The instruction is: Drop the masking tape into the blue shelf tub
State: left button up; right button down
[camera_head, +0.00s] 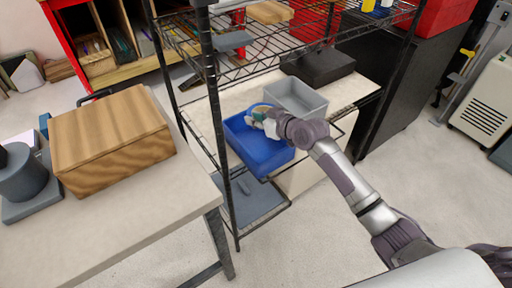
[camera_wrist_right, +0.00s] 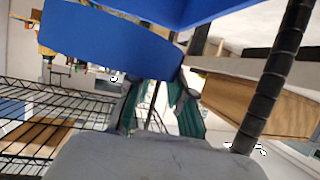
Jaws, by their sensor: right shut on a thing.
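The blue shelf tub (camera_head: 262,158) stands on the pale middle shelf of the black wire rack, its open top facing up. My right gripper (camera_head: 257,117) reaches in from the right and is over the tub's far part. My left gripper is out of view.
A grey tub (camera_head: 296,98) stands right beside the blue one, with a black box (camera_head: 318,66) behind. A black rack post (camera_head: 217,130) rises at the tub's left. A wire shelf (camera_head: 270,45) hangs above. A wooden box (camera_head: 110,140) sits on the left table.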

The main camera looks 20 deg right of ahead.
notch_tip(320, 180, down, 6)
jog(key=b, duration=0.5)
jog(key=shift+r, duration=0.15)
jog(key=c, duration=1)
grip_release()
jog(key=shift+o, duration=0.2)
jog(key=v, duration=1.2)
